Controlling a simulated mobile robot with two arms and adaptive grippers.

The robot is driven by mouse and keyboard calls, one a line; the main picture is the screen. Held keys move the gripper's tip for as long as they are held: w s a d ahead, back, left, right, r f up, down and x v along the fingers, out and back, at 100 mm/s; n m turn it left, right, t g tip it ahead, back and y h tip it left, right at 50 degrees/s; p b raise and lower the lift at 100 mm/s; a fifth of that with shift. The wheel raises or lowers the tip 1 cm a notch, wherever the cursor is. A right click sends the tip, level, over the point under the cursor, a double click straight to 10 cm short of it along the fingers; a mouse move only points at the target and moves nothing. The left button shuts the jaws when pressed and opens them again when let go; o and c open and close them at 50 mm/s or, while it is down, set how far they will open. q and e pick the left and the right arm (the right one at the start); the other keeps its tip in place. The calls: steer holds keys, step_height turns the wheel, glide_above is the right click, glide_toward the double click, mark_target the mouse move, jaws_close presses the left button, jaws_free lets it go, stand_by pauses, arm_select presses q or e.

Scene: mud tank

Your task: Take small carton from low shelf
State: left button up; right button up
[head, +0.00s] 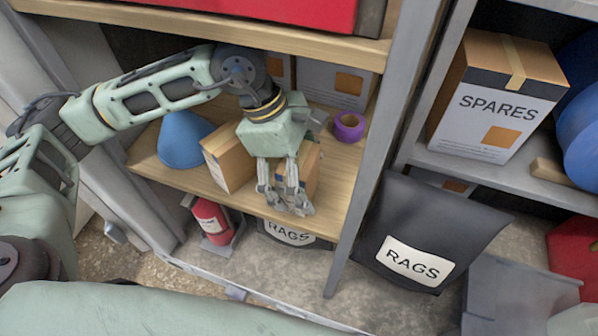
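A small brown carton (230,160) stands on the low wooden shelf (190,178), left of my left gripper. A second small carton (310,168) with an orange patch is partly hidden behind the gripper's fingers. My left gripper (284,203) reaches in from the left and points down at the front of this shelf. Its two fingers are a little apart and overlap the second carton in the picture. I cannot tell whether they touch or hold it. My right gripper is not in view.
A blue cone (184,138) and a purple tape roll (349,127) share the low shelf, with larger boxes (335,85) behind. The upper shelf board (230,32) is close above my arm. A grey post (385,130) bounds the right. A red extinguisher (212,220) stands below.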

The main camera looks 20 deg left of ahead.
arm_select(q)
steer(key=shift+a, duration=0.1)
steer(key=shift+c, duration=0.2)
steer(key=c, duration=1.3)
steer(key=shift+c, duration=0.4)
steer(key=shift+r, duration=0.1)
